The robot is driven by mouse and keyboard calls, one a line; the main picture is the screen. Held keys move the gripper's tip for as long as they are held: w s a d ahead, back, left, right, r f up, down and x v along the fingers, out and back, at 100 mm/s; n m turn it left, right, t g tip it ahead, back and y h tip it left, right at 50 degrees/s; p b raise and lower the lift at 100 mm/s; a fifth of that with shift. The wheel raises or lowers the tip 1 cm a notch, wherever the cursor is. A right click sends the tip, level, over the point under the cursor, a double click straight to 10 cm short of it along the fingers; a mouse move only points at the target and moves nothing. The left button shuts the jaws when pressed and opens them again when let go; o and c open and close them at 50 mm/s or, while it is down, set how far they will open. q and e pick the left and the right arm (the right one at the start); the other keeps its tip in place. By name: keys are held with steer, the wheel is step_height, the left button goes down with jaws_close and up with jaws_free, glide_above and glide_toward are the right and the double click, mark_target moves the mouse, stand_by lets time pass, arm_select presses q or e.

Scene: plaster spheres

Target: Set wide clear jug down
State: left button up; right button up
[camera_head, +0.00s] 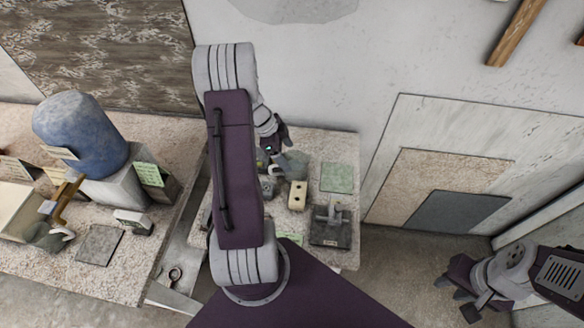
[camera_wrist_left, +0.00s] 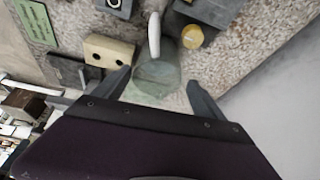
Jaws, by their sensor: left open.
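In the left wrist view a clear jug (camera_wrist_left: 155,74) with a white handle (camera_wrist_left: 154,34) is between the two spread fingers of my left gripper (camera_wrist_left: 158,92). A gap shows on each side, so the fingers do not grip it. It appears to stand on the speckled worktop (camera_wrist_left: 228,60). In the head view my left gripper (camera_head: 272,148) is over the back of the middle worktop (camera_head: 345,145), and my arm hides most of the jug there. My right gripper (camera_head: 458,298) hangs at the lower right, away from the worktops; its finger opening is unclear.
A cream block with two holes (camera_head: 297,195) and a yellow round piece (camera_wrist_left: 192,37) are near the jug. A green card (camera_head: 336,177) and a dark grey device (camera_head: 330,226) are on the same worktop. The left worktop holds a blue tank (camera_head: 78,132) and a grey pad (camera_head: 98,244).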

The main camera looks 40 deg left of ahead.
mark_target(291, 160)
arm_select(q)
steer(key=x, duration=0.2)
steer(key=p+x, duration=0.1)
steer(key=x, duration=0.1)
steer(key=shift+s+f, duration=0.15)
steer(key=shift+s, duration=0.05)
steer(key=shift+w+d+f, duration=0.1)
steer(key=shift+w+f, duration=0.1)
steer(key=shift+f, duration=0.05)
steer(key=shift+s, duration=0.1)
steer(key=c, duration=1.5)
steer(key=shift+r, duration=0.15)
steer(key=shift+r, duration=0.3)
step_height(291, 160, up, 3)
steer(key=shift+b, duration=0.45)
steer(key=shift+s+d+r+b, duration=0.1)
steer(key=shift+d+r+b, duration=0.25)
steer(key=shift+d+r, duration=1.25)
steer(key=shift+w+d+r+b, duration=0.1)
steer(key=shift+d+r+b, duration=0.45)
steer(key=shift+d, duration=1.75)
steer(key=shift+s+d+r+b, duration=0.1)
steer(key=shift+d+r, duration=1.35)
steer(key=shift+d, duration=0.45)
